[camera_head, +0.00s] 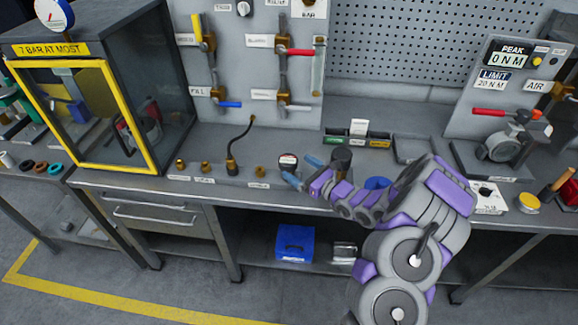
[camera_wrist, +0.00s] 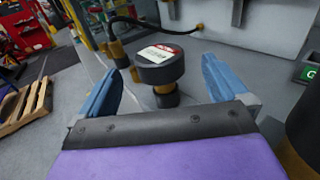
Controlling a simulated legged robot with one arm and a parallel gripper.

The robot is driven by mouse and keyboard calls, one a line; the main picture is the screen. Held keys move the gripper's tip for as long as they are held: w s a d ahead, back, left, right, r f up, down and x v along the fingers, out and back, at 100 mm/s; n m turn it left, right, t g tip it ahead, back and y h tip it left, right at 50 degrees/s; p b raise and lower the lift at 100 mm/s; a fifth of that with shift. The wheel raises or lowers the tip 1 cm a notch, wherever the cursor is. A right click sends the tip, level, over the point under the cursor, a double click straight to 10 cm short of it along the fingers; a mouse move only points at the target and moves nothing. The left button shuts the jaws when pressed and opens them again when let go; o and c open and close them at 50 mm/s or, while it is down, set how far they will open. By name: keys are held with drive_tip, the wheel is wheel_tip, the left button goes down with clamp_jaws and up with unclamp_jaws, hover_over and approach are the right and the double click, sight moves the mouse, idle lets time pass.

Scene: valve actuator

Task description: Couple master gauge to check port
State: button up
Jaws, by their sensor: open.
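The master gauge, a dark round gauge with a red-and-white face, stands upright on the bench in the head view (camera_head: 288,160). It also shows in the wrist view (camera_wrist: 160,68). My gripper (camera_head: 302,170) is open, with its blue fingers spread to either side of the gauge in the wrist view (camera_wrist: 162,72). I see no finger touching the gauge. Small brass fittings stand along the bench's front edge: one left (camera_head: 180,164), one beside it (camera_head: 205,167), one near the gauge (camera_head: 260,171). Their labels are too small to read, so I cannot tell which is the check port.
A black hose (camera_head: 243,137) rises from a fitting left of the gauge. A dark cylinder (camera_head: 341,160) stands close right of my gripper. Behind is a valve panel (camera_head: 262,75); a yellow-framed cabinet (camera_head: 85,115) stands left. Bench between hose and panel is mostly clear.

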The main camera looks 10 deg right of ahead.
sight(285, 161)
drive_tip(key=shift+x, duration=1.15)
drive_tip(key=w+a, duration=0.1)
drive_tip(key=w+a+f+b, duration=0.1)
drive_tip(key=w, duration=0.1)
drive_tip(key=shift+f, duration=0.2)
drive_tip(key=shift+w+a+r+b, duration=0.15)
drive_tip(key=shift+w+a+b, duration=0.15)
drive_tip(key=shift+w+a, duration=0.15)
drive_tip(key=shift+d, duration=0.1)
drive_tip(key=c, duration=1.3)
